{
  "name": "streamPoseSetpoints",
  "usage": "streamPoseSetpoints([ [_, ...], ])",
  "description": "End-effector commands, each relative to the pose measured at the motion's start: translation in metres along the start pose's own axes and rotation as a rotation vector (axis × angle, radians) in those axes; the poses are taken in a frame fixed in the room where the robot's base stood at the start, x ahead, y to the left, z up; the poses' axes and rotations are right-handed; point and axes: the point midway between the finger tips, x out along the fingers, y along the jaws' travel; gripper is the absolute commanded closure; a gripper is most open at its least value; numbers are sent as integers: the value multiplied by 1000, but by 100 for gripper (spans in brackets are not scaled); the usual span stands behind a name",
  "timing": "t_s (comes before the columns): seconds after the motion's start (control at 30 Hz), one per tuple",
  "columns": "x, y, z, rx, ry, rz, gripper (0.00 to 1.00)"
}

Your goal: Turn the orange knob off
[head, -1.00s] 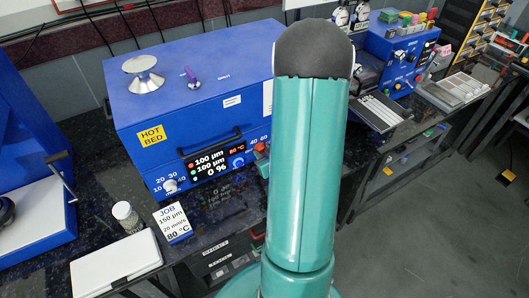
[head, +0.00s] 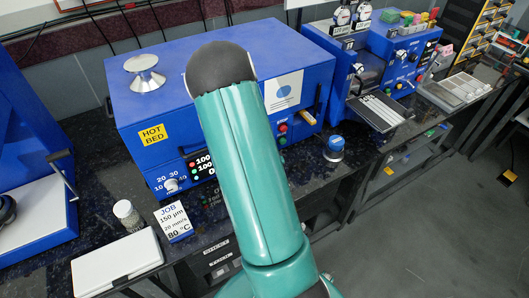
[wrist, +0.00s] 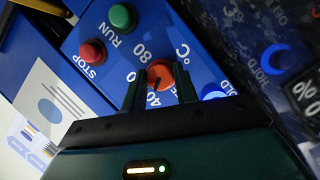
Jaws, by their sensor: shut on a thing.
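The orange knob (wrist: 160,74) sits on the blue front panel of the hot bed box (head: 200,75) in the wrist view. The marks 40, 80 and °C are printed around it. A dark pointer line on its face points down toward the 40. My gripper (wrist: 158,88) has one finger on each side of the knob and is shut on it. In the head view my arm covers the knob and the gripper.
A red STOP button (wrist: 92,52) and a green RUN button (wrist: 122,18) are close beside the knob. In the head view a job card (head: 172,222) and a blue-topped object (head: 335,147) stand on the dark bench.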

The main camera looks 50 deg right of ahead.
Motion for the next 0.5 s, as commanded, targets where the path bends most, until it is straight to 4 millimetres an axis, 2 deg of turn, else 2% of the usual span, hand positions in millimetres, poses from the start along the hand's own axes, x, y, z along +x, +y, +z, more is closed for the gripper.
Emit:
streamPoseSetpoints([
  [0.5,1,-3,-1,-454,5,188,93],
])
